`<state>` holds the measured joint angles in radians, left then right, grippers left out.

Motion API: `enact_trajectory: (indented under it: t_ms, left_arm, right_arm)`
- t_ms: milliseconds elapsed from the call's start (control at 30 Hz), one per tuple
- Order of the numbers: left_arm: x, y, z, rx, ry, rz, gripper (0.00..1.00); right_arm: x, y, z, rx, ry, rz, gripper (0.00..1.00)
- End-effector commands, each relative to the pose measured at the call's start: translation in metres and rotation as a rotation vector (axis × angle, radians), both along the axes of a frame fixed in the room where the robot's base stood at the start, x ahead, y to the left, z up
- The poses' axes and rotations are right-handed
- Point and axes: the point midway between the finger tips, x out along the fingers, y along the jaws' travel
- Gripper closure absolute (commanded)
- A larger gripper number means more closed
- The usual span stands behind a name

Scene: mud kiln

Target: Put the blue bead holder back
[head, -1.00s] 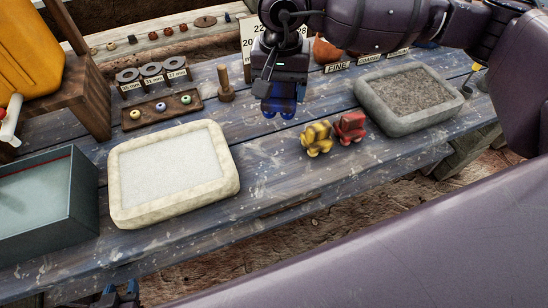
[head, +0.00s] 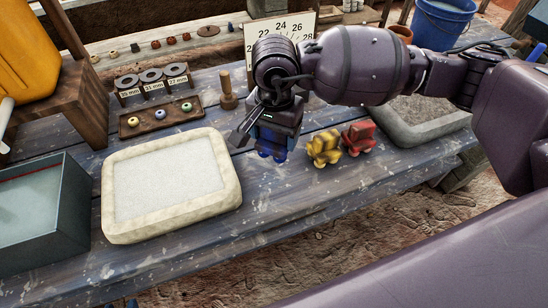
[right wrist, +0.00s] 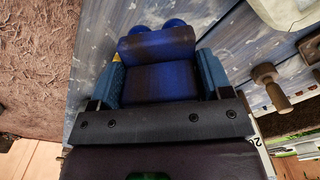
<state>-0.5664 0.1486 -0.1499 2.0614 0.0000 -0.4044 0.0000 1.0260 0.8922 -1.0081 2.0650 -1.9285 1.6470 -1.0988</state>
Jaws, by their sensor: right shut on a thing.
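The blue bead holder (head: 271,154), shaped like a small toy with round wheels, is in my right gripper (head: 270,140). In the head view the gripper covers most of it and only its lower part shows. In the right wrist view the blue holder (right wrist: 158,65) sits between the two fingers, with two round blue wheels at its far end. It is over the blue plank table, left of the yellow toy; I cannot tell whether it touches the wood. A yellow toy (head: 323,148) and a red toy (head: 358,138) stand side by side. My left gripper is not clearly in view.
A pale sand tray (head: 172,226) lies to the left, and a grey gravel tray (head: 440,133) to the right, partly behind my arm. A bead board (head: 128,133), a wooden peg (head: 227,90) and a number card (head: 305,20) stand behind. The table's front strip is clear.

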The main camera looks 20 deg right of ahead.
Motion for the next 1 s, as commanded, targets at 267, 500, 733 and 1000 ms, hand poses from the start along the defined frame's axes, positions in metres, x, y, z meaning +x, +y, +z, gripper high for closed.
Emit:
enact_trajectory:
  t_ms: [267, 500, 733, 1000]
  left_arm:
    - [0.005, -0.002, 0.000, -0.001, -0.008, -0.004, 0.57]
    - [0.003, -0.001, -0.004, -0.001, -0.002, -0.003, 0.57]
    - [-0.001, -0.001, -0.011, -0.001, 0.013, -0.003, 0.57]
    - [0.000, -0.001, -0.008, -0.001, 0.009, -0.003, 0.57]
  right_arm:
    - [0.000, 0.000, -0.040, 0.000, 0.001, 0.000, 0.50]
    - [0.000, 0.000, -0.055, 0.001, 0.003, 0.000, 0.50]
    - [0.000, 0.000, -0.085, 0.000, 0.003, 0.000, 0.50]
    - [0.000, 0.000, -0.085, 0.000, -0.001, 0.001, 0.50]
